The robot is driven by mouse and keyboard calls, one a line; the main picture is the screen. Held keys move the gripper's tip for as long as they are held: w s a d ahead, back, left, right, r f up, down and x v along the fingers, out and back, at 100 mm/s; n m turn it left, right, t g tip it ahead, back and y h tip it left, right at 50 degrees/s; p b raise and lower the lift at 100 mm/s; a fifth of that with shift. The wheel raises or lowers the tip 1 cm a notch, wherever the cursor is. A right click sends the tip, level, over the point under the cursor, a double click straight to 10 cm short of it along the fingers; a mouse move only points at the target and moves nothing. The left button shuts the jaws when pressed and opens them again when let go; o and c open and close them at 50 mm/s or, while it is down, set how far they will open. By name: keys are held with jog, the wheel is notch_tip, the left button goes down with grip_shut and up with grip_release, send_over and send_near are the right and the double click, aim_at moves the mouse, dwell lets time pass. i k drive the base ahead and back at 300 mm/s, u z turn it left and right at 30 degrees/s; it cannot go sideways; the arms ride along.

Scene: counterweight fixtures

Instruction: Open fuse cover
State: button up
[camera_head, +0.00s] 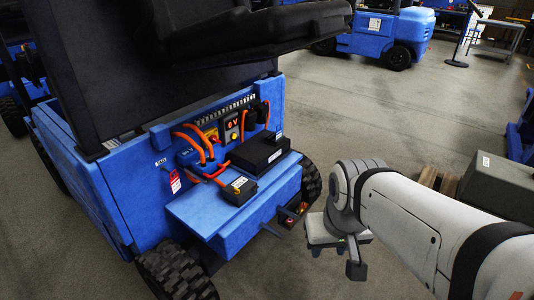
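A blue forklift stands with its rear compartment open. Inside are orange cables (200,150), a small display reading 0V (232,125) and a flat black box (259,152). A smaller dark box with a yellow label (239,191) sits on the blue ledge in front. I cannot tell which of these parts is the fuse cover, and none looks swung open. My gripper (338,257) hangs to the right of the forklift, above the floor and apart from the compartment. Its fingers are partly hidden by its own body, so their opening is unclear. I see nothing held in it.
The raised black seat (245,35) and its dark panel (105,60) overhang the compartment. The blue ledge (195,210) juts out at the front, above the tires. A grey-green case (498,185) stands on a pallet at right. Open floor lies behind my arm.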

aim_at(248, 188)
jog(key=z, duration=0.1)
jog(key=i, duration=1)
jog(key=z, duration=0.05)
